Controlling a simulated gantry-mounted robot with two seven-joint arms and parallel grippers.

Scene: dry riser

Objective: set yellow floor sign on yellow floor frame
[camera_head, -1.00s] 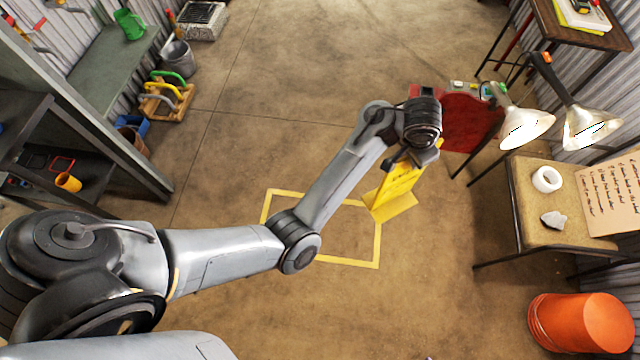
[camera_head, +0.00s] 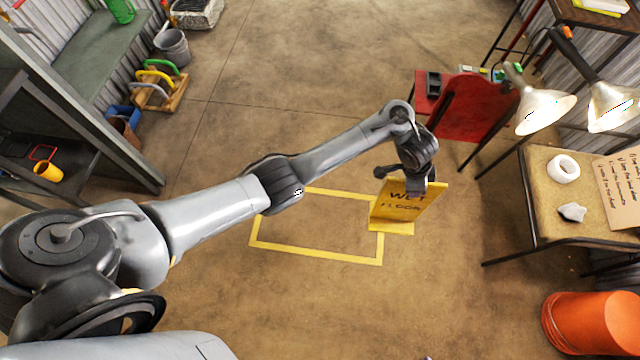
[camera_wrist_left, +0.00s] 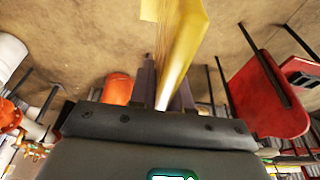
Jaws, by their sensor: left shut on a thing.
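The yellow floor sign (camera_head: 406,204) reads "WET FLOOR" in the head view. My left gripper (camera_head: 412,184) is shut on the top of the sign, which hangs below it. In the left wrist view the sign (camera_wrist_left: 180,45) runs up from between the fingers. The yellow floor frame (camera_head: 318,255) is a rectangular outline on the concrete. The sign overlaps the frame's right end in the head view; I cannot tell how high above the floor its base is. My arm covers part of the frame's far left corner. My right gripper is not seen.
A red chair (camera_head: 470,108) stands behind and right of the sign. A tan table (camera_head: 535,215) with lamps near it and an orange bucket (camera_head: 590,335) are at the right. A metal shelf (camera_head: 110,150) stands at the left. The floor inside the frame is clear.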

